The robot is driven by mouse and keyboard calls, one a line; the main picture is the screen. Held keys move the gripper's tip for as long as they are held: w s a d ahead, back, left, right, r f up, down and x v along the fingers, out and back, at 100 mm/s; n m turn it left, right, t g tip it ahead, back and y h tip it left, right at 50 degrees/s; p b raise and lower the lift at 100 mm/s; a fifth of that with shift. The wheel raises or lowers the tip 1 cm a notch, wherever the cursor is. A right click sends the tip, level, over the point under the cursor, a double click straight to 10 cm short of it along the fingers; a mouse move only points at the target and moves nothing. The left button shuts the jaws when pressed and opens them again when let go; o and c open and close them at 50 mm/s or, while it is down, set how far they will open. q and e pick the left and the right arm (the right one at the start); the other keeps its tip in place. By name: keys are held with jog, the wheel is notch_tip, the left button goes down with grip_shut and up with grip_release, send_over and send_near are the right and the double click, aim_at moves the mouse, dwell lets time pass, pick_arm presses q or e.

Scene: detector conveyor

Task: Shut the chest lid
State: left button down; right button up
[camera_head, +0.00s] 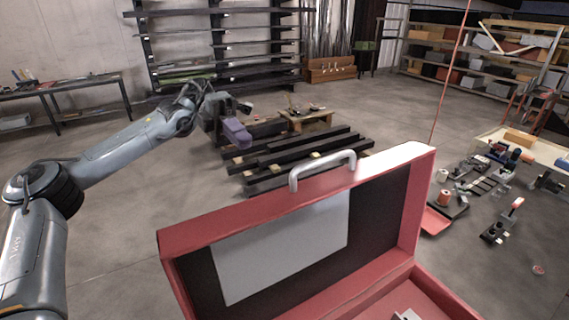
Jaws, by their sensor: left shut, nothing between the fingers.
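A red chest (445,292) stands at the bottom of the view, close to me. Its lid (293,203) is raised, standing roughly upright with its dark inside and a pale panel facing me. A grey handle (322,168) sits on the lid's top edge. My left arm reaches in from the left, and my left gripper (236,132) is shut and empty, up and to the left of the handle and apart from the lid. My right gripper is not in view. Most of the chest's base is cut off by the bottom edge.
Dark beams (290,157) lie stacked on the floor behind the lid. A table (540,150) and scattered tools stand at the right. Shelves (225,75) line the back wall. The floor left of the chest is clear.

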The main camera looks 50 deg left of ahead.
pick_arm(q)
jog(key=b, duration=0.2)
send_near(291, 183)
jog(key=d, duration=0.1)
jog(key=d+f, duration=0.2)
jog(key=d, duration=0.1)
jog(key=shift+w+d, duration=0.1)
jog(key=shift+w, duration=0.15)
jog(key=shift+d+p, duration=0.35)
jog(key=shift+d, duration=0.45)
jog(key=shift+d+r, duration=0.1)
